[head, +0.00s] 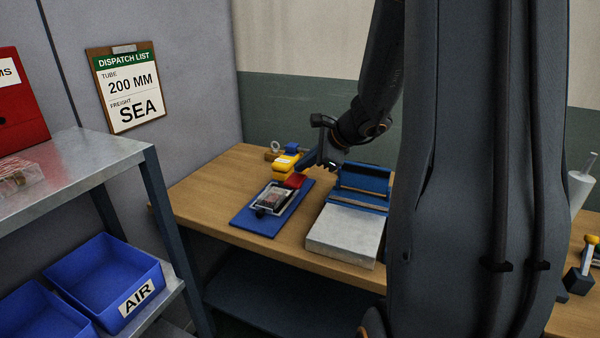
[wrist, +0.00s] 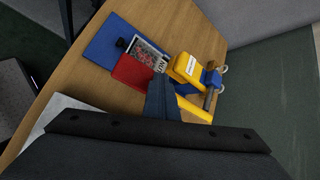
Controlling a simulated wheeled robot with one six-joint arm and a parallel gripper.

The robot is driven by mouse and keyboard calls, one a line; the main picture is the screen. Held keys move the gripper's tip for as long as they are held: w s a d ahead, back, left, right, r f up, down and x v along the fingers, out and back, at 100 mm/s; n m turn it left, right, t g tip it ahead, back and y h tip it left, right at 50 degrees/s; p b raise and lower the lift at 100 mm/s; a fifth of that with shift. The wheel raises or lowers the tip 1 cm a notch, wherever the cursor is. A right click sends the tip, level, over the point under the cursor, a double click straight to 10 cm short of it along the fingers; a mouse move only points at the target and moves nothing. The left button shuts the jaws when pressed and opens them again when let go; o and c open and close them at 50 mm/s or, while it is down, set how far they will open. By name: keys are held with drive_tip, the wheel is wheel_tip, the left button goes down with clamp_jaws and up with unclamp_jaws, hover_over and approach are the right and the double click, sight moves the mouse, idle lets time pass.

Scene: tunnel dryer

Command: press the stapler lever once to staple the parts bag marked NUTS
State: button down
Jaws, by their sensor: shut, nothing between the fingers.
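A clear parts bag (head: 273,197) with a red top (head: 294,181) lies on a blue mat (head: 240,219) on the bench. The yellow stapler (head: 284,164), with a white label, stands at the red top's far end. In the wrist view it (wrist: 186,68) has blue parts and a yellow bar beside it. My gripper (head: 304,163) is shut and empty, just right of the stapler; its tips (wrist: 161,98) partly cover the view there. Contact cannot be told.
A grey-topped blue device (head: 345,230) stands right of the mat. A metal shelf (head: 75,165) with blue bins (head: 105,283) is at the left. A dispatch list (head: 127,87) hangs on the wall. My arm hides much of the bench's right side.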

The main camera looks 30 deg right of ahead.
drive_tip(key=shift+s+a+f+b, duration=0.1)
drive_tip(key=shift+s+f+b, duration=0.05)
drive_tip(key=shift+f+b, duration=1.2)
idle(1.3)
drive_tip(key=shift+r, duration=0.1)
drive_tip(key=shift+a+r+p, duration=0.1)
drive_tip(key=shift+r+p, duration=1.65)
drive_tip(key=shift+r, duration=0.4)
drive_tip(key=shift+r, duration=0.1)
drive_tip(key=r+p, duration=0.2)
drive_tip(key=r, duration=0.1)
drive_tip(key=r+p, duration=0.2)
drive_tip(key=shift+w+d, duration=0.2)
drive_tip(key=shift+d, duration=0.05)
